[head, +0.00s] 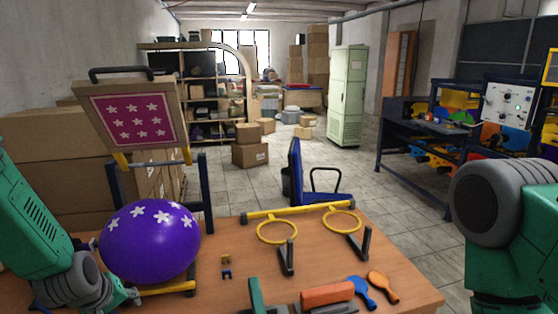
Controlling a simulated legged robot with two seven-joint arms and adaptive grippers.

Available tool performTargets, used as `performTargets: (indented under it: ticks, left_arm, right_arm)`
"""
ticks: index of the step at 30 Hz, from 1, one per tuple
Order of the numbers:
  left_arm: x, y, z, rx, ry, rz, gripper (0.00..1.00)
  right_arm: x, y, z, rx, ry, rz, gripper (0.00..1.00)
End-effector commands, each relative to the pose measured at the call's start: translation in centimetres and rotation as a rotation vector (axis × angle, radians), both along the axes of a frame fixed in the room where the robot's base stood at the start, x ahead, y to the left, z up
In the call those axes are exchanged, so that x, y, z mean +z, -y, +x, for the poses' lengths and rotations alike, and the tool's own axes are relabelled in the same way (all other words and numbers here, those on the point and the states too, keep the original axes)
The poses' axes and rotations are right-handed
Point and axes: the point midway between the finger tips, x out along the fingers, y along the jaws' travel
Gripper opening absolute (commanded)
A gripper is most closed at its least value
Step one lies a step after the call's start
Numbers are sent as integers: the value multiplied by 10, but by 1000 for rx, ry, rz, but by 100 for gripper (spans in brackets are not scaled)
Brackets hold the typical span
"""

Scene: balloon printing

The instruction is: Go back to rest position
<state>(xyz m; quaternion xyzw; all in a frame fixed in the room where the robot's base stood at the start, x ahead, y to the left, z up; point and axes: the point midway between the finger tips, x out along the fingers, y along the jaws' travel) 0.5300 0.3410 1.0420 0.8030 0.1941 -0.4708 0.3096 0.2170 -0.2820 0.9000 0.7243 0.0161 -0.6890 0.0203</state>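A purple balloon (150,243) with white stars printed near its top rests on a yellow-and-dark stand (207,190) at the left of the table. A hinged printing frame (130,117) with a pink panel of white stars and a dark handle is tilted up above the balloon. My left gripper (122,296) is low beside the balloon's lower left, partly hidden by my arm; whether it touches the balloon or is open cannot be told. My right arm (508,225) is at the right edge, with its gripper out of view.
The wooden table (225,285) carries a yellow rack with two rings (277,231), an orange block (327,295), a blue paddle (361,290) and an orange paddle (383,286). A blue chair (296,170) stands behind. Cardboard boxes (60,170) are at left; the floor behind is mostly clear.

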Motion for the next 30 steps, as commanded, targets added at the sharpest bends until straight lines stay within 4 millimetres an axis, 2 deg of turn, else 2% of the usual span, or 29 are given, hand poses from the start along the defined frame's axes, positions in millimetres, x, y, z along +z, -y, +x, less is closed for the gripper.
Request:
performTargets:
  ticks: [1, 3, 7, 12, 18, 21, 26, 30]
  left_arm:
    - [-31, 6, -33, -61, -65, 36, 34]
    - [-64, 13, -76, -149, -135, 80, 34]
    - [-110, 25, -157, -319, -257, 136, 34]
    - [-139, 38, -250, -511, -380, 162, 34]
    - [-147, 50, -344, -705, -498, 149, 34]
    - [-176, 51, -336, -715, -481, 159, 34]
    - [-213, 53, -331, -727, -472, 169, 34]
    - [-251, 55, -326, -742, -461, 180, 34]
  right_arm:
    - [0, 0, 0, 0, 0, 0, 44]
    - [0, 0, 0, 0, 0, 0, 44]
    - [0, 0, 0, 0, 0, 0, 44]
    - [0, 0, 0, 0, 0, 0, 44]
    - [0, 0, 0, 0, 0, 0, 44]
    - [-29, 0, 1, 0, 1, 0, 44]
    - [-67, 0, 0, 0, -1, 0, 44]
    - [-107, 0, 0, 0, 0, 0, 44]
